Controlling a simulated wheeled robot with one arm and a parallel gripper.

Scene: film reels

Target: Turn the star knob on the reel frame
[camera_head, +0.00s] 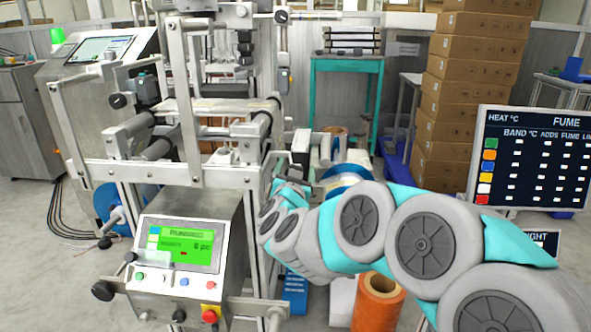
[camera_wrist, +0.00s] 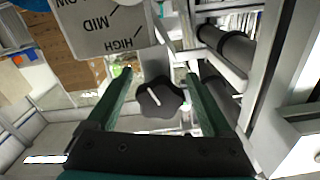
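The star knob (camera_wrist: 160,98) is black with rounded lobes and a white pointer line on its face. In the wrist view it lies between the two green fingers of my gripper (camera_wrist: 159,76), with a narrow gap showing on each side. My gripper is open. A grey plate (camera_wrist: 105,25) above the knob reads MID and HIGH, with another word cut off at the edge. In the head view my arm reaches to the steel reel frame (camera_head: 210,175). The knob cannot be made out there, and the fingers are not clear.
A control box (camera_head: 180,255) with a green screen sits low on the frame. An orange roll (camera_head: 378,300) stands on the floor below my arm. A sign board (camera_head: 530,158) and stacked cartons (camera_head: 470,90) are at the right. Frame bars (camera_wrist: 225,45) are close to the right finger.

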